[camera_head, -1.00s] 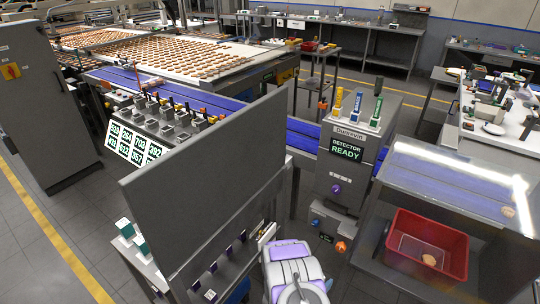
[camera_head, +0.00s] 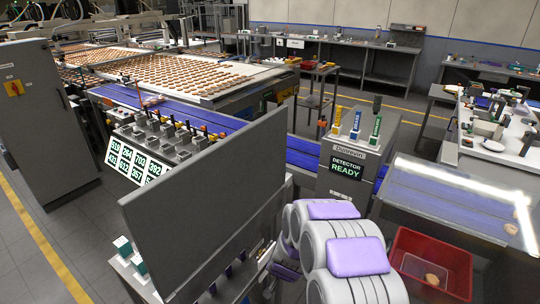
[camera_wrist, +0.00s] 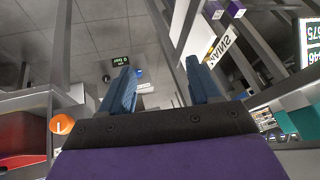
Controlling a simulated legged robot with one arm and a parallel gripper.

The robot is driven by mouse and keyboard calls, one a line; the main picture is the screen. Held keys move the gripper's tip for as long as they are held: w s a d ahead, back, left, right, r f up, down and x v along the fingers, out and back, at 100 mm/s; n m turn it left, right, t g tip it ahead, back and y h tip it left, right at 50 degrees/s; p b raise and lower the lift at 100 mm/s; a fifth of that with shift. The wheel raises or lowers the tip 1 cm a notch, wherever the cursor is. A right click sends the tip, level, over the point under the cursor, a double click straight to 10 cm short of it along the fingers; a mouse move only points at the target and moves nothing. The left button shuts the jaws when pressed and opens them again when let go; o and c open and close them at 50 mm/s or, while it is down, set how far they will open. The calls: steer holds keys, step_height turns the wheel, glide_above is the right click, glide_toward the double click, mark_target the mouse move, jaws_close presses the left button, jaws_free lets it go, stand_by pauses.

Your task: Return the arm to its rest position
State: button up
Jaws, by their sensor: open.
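My gripper (camera_wrist: 160,92) shows in the wrist view with two blue fingers spread apart and nothing between them. Past the fingers the view shows grey floor tiles and metal frame legs. In the head view my white and purple arm rises at the bottom centre, just right of the large grey panel, and my gripper itself cannot be made out there.
The grey panel (camera_head: 205,190) stands close to the left of my arm. The detector cabinet (camera_head: 343,185) stands behind it. A red bin (camera_head: 455,262) with a clear tray and a biscuit (camera_head: 431,279) is at right. A blue conveyor (camera_head: 180,110) runs behind.

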steer(key=s+r+n+g+y, duration=0.2)
steer(key=s+r+n+g, duration=0.15)
steer(key=s+r, duration=1.3)
steer(key=s+d+r+g+h, duration=0.1)
steer(key=s+d+r, duration=0.4)
steer(key=s, duration=0.7)
steer(key=s+d+r+g+h, duration=0.1)
steer(key=s+d+r+g, duration=0.2)
steer(key=s, duration=1)
step_height(320, 180, up, 3)
steer(key=shift+s+d+r+n, duration=0.2)
steer(key=shift+d+n, duration=0.15)
steer(key=shift+d, duration=0.85)
steer(key=shift+d+g+h, duration=0.1)
steer(key=shift+g+h, duration=0.2)
steer(key=shift+g, duration=0.05)
